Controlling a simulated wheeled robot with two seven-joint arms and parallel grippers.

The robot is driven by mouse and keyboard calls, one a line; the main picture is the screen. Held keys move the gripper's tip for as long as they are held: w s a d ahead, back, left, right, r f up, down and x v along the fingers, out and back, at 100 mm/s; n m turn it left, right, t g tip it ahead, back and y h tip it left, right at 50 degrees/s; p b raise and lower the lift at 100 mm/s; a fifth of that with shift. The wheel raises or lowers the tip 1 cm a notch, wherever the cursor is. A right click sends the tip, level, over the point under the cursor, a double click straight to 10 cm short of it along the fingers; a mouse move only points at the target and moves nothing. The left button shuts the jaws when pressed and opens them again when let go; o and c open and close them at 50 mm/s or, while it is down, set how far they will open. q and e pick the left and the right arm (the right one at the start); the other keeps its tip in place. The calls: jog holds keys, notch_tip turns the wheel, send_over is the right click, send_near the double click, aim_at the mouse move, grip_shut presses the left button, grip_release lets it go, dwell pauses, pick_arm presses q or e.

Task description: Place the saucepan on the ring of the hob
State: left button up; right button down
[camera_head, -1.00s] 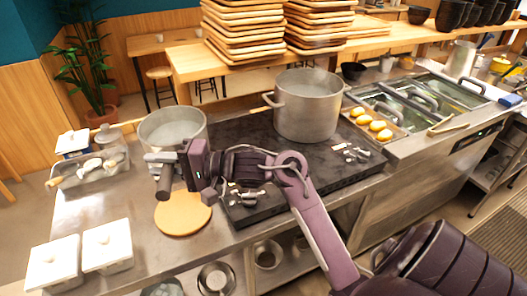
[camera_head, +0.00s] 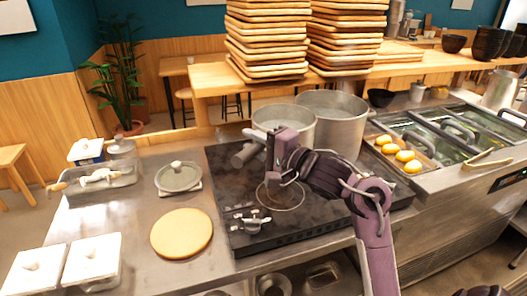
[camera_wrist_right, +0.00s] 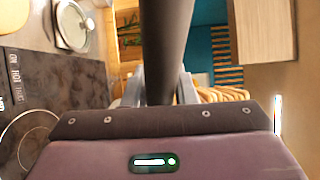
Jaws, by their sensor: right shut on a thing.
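The grey saucepan (camera_head: 284,118) is over the hob (camera_head: 228,170) in the head view, beside and partly in front of the big pot. My right gripper (camera_head: 262,152) is shut on its dark handle (camera_head: 243,155). The handle also runs between the fingers in the right wrist view (camera_wrist_right: 165,45). The pan's lower part is hidden behind my gripper, so I cannot tell its exact height. A ring (camera_head: 281,196) of the hob shows bare below my gripper, and a ring (camera_wrist_right: 25,135) shows in the wrist view. My left gripper is not in view.
A tall pot (camera_head: 338,128) stands on the hob's back right. A lidded dish (camera_head: 180,178) and a round wooden board (camera_head: 181,233) lie left of the hob. A tray of yellow pieces (camera_head: 403,155) is to the right. Stacked wooden trays (camera_head: 265,40) stand behind.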

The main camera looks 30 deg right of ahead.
jog(key=shift+f+b, duration=0.8)
jog(key=shift+f, duration=7.2)
jog(key=c, duration=1.5)
grip_release()
jog(key=shift+f, duration=0.35)
jog(key=shift+c, duration=0.2)
jog(key=o, duration=0.4)
jog(key=shift+s+a, duration=0.1)
jog(key=shift+r, duration=0.1)
